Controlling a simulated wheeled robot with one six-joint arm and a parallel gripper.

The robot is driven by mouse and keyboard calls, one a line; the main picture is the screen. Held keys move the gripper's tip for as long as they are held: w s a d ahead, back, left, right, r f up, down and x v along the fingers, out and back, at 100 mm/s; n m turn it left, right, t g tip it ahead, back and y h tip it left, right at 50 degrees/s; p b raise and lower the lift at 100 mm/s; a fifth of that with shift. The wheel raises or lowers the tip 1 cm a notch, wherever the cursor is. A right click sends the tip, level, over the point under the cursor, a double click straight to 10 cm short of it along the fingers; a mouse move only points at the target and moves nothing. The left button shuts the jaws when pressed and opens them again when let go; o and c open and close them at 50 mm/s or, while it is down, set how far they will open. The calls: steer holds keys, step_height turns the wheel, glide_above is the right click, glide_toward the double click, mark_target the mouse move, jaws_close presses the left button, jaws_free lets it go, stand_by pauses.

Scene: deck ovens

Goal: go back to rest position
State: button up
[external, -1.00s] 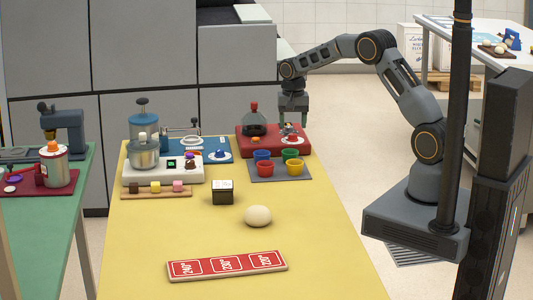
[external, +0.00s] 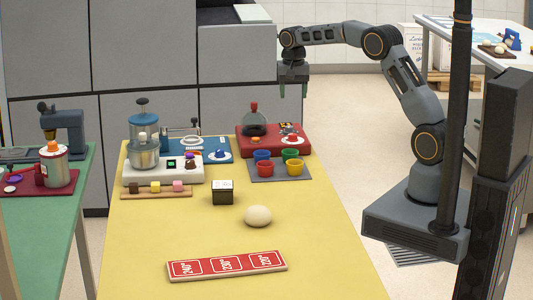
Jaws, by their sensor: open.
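My gripper (external: 292,88) hangs from the end of my arm, pointing down above the far right end of the yellow table (external: 190,235). Its two fingers are apart, with nothing seen between them. Below it is the red station (external: 245,145) with a dark dome-like piece with a red knob (external: 254,120) and small items on top. A clear gap shows between the fingertips and the red station. My arm is raised and bent, reaching left from its base at the right.
Coloured cups stand on a grey mat (external: 265,177). A white mixer station (external: 165,172), a black box (external: 222,193), a dough ball (external: 257,216) and a red temperature board (external: 227,265) are on the table. A dark post (external: 458,120) stands at right.

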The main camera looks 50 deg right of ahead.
steer(key=s+a+n+t, duration=0.2)
steer(key=s+n, duration=0.3)
steer(key=s, duration=0.9)
steer(key=s+a+n+t, duration=0.1)
steer(key=s+a+n, duration=0.3)
steer(key=s, duration=1.1)
steer(key=shift+a+r+n+t, duration=0.2)
steer(key=shift+r+n+t, duration=0.25)
steer(key=shift+n, duration=0.15)
stand_by(0.7)
